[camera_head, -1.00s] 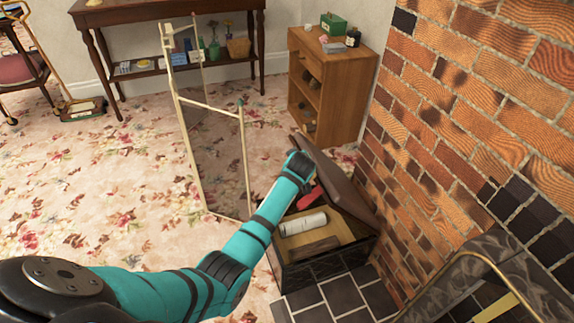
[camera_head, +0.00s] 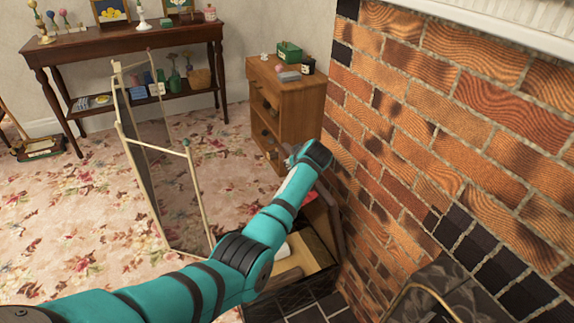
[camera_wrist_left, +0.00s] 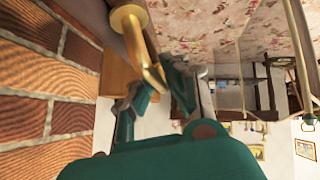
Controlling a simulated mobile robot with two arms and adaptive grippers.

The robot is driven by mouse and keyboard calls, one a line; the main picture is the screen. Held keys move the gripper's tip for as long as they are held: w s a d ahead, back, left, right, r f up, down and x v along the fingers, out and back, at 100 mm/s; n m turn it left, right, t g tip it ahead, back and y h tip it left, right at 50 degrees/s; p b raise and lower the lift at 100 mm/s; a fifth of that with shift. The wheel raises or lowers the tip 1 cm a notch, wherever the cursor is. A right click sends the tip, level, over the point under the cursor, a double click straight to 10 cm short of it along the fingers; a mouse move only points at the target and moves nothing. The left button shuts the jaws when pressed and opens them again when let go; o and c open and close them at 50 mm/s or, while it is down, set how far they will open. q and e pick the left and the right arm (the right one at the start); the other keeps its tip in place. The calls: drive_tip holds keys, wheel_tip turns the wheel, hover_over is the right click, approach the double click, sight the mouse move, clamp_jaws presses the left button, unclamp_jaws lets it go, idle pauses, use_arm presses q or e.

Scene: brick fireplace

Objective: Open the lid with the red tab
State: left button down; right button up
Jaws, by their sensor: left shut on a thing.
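A black box (camera_head: 290,300) with a light wooden inside stands by the brick wall. Its brown lid (camera_head: 335,217) is raised steeply on the wall side and is mostly hidden by my left arm. A bit of the red tab (camera_head: 310,198) shows beside the arm. My left gripper (camera_wrist_left: 152,95) is at the raised lid; its teal fingers are closed around a brass-coloured piece (camera_wrist_left: 130,25) that seems to belong to the lid. In the head view the fingers are largely hidden. My right gripper is not in view.
The brick fireplace wall (camera_head: 460,110) rises close on the right. A folding glass screen (camera_head: 185,190) stands left of the box. A wooden cabinet (camera_head: 285,100) is behind, and a dark side table (camera_head: 130,50) is at the back. Floral carpet is open on the left.

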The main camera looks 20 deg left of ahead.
use_arm(q)
drive_tip(key=shift+w+a+r, duration=0.15)
drive_tip(key=shift+r, duration=0.3)
drive_tip(key=c, duration=1.4)
unclamp_jaws()
drive_tip(key=shift+a, duration=0.1)
drive_tip(key=shift+f, duration=0.2)
drive_tip(key=shift+s, duration=0.2)
drive_tip(key=v, duration=1.2)
drive_tip(key=shift+s, duration=0.1)
